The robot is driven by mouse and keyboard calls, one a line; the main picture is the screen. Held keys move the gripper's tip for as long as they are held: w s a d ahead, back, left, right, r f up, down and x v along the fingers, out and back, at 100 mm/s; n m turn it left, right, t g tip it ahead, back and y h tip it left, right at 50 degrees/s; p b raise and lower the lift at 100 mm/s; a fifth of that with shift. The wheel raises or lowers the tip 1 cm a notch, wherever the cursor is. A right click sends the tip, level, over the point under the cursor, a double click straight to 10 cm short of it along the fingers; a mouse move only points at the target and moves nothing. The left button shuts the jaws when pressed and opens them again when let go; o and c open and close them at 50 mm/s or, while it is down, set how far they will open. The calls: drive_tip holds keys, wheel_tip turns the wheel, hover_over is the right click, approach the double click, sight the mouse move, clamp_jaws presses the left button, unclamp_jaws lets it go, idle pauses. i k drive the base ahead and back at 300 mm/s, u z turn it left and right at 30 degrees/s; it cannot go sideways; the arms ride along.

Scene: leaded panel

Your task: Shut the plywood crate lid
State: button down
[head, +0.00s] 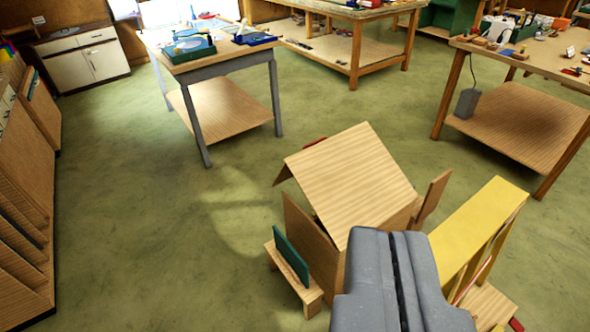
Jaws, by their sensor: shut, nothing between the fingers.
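The plywood crate (315,247) stands on the green floor just ahead of my gripper. Its plywood lid (345,175) is a light, grained board. It is tilted up off the crate walls, with a dark gap beneath its left edge, so the crate is partly open. My grey gripper (390,238) is at the bottom right of centre, with its fingers together and nothing between them. It covers the crate's near right part. I cannot tell whether it touches the lid.
A green panel (291,258) leans on a low wooden stand left of the crate. A yellow-topped piece (478,230) stands close on the right. Workbenches (225,66) with tools stand behind, and wooden racks (25,200) line the left.

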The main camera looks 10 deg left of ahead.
sight(349, 178)
drive_tip(key=z, duration=0.35)
drive_tip(key=k, duration=0.25)
drive_tip(key=u, duration=1.05)
drive_tip(key=i, duration=2.05)
drive_tip(key=z, duration=0.5)
